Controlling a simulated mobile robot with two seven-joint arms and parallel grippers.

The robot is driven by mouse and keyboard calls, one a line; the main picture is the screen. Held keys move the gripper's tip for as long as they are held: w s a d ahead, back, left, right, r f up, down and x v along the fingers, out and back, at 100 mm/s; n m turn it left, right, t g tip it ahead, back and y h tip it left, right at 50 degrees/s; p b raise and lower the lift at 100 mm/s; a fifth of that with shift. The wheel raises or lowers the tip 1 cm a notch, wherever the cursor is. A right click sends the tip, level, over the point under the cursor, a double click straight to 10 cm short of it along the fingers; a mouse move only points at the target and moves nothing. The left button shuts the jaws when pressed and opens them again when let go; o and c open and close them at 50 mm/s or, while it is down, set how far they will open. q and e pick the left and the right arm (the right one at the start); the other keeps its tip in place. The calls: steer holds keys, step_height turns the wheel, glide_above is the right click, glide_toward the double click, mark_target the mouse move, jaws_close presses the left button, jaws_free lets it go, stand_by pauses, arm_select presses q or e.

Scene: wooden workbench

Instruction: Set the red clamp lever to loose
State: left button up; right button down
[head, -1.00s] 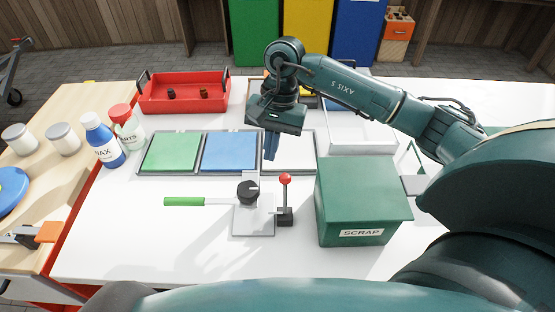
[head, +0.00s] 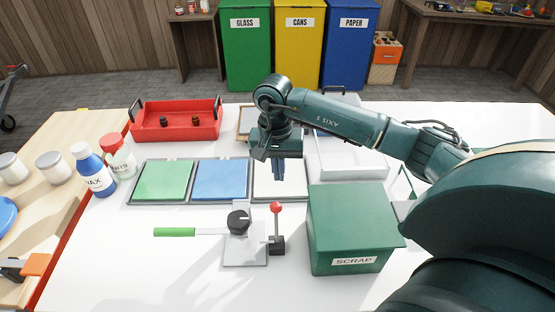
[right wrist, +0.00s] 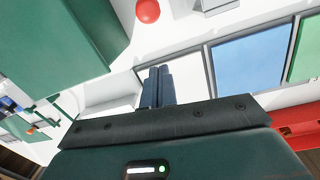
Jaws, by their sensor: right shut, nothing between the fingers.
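The red clamp lever is an upright rod with a red ball knob (head: 276,208) on a small black base (head: 277,246). It stands at the right edge of a grey plate (head: 245,255) with a black dial (head: 238,222) and a green-handled bar (head: 175,232). My right gripper (head: 278,172) is shut and empty, pointing down above the white pad, behind the knob and apart from it. In the right wrist view its closed fingers (right wrist: 157,86) show, with the red knob (right wrist: 148,10) at the top edge. My left gripper is out of view.
The green scrap box (head: 345,230) stands close to the right of the lever. Green (head: 164,180), blue (head: 220,179) and white pads lie behind it. A red tray (head: 175,134) and two bottles stand at the back left. The bench front left of the plate is clear.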

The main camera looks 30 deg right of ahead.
mark_target(276, 224)
arm_select(q)
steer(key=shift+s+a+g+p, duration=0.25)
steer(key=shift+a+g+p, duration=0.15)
steer(key=shift+p, duration=0.8)
arm_select(e)
steer(key=s+a+f, duration=0.2)
steer(key=s+f, duration=0.1)
steer(key=shift+s+a+f, duration=0.1)
steer(key=shift+a+f, duration=0.1)
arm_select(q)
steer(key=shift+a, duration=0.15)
arm_select(e)
steer(key=shift+d, duration=0.1)
